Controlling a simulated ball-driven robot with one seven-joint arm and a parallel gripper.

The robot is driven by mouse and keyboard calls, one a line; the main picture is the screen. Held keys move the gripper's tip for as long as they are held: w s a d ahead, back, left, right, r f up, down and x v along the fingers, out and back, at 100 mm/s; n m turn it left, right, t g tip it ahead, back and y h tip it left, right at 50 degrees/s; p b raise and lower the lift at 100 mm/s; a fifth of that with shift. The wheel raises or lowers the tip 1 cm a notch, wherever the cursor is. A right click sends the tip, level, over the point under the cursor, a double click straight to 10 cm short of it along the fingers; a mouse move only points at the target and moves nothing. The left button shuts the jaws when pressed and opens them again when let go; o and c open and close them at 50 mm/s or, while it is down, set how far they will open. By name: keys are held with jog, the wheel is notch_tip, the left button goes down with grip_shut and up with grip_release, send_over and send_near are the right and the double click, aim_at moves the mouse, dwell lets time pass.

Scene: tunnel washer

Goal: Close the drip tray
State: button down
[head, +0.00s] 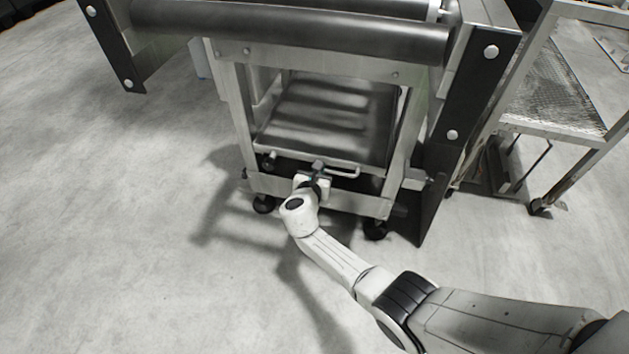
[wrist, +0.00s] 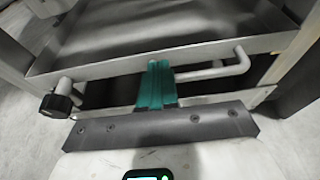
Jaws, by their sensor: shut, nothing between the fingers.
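The drip tray (head: 325,122) is a shallow dark metal tray low inside the washer's frame, under the rollers. In the wrist view its front wall (wrist: 110,68) runs across the picture, with a bar handle (wrist: 215,72) on it and a black-knobbed drain valve (wrist: 60,100) at the left. My gripper (head: 318,167) is at the middle of the tray's front, by the left end of the handle. Its teal fingers (wrist: 157,66) are together and empty, with their tips at the front wall. I cannot tell whether they touch it.
The washer's metal frame legs (head: 400,150) stand on both sides of the tray, on black feet (head: 375,229). A dark bolted plate (head: 455,135) hangs at the right. A wheeled mesh-shelf cart (head: 555,95) stands further right. The floor (head: 120,200) at left is clear.

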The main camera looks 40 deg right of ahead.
jog(key=p+v, duration=0.4)
jog(key=v, duration=0.6)
jog(key=shift+s+a, duration=0.2)
jog(key=shift+a, duration=0.05)
